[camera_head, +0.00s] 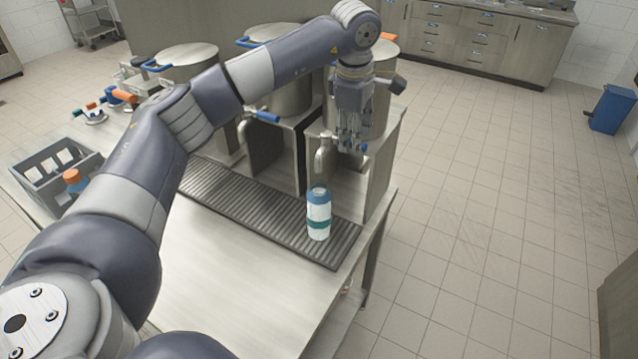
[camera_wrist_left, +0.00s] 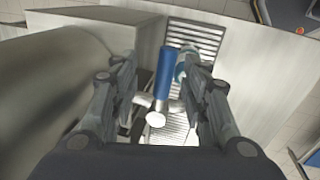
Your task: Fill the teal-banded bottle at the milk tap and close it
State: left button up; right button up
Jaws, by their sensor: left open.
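The teal-banded bottle (camera_head: 318,228) stands upright on the drip grate (camera_head: 275,224), below the spout of the rightmost tap (camera_head: 324,150). It is white with a blue upper part; whether that part is a cap is unclear. In the left wrist view the bottle (camera_wrist_left: 181,66) is partly hidden by a finger. My left gripper (camera_head: 350,147) is open and points down beside this tap, above and right of the bottle. In the left wrist view, the tap's blue handle (camera_wrist_left: 164,78) lies between the spread fingers (camera_wrist_left: 160,72). Contact cannot be told. My right gripper is not in view.
Several steel pots with taps stand in a row behind the grate; another blue tap handle (camera_head: 262,117) sticks out left. A grey crate (camera_head: 47,172) with an orange-capped bottle (camera_head: 73,181) is at the left. The steel counter front (camera_head: 245,290) is clear.

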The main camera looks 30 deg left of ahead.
pick_arm(q)
notch_tip(320, 180, up, 11)
jog(key=s, duration=0.2)
jog(key=shift+d, duration=0.15)
dwell(0.7)
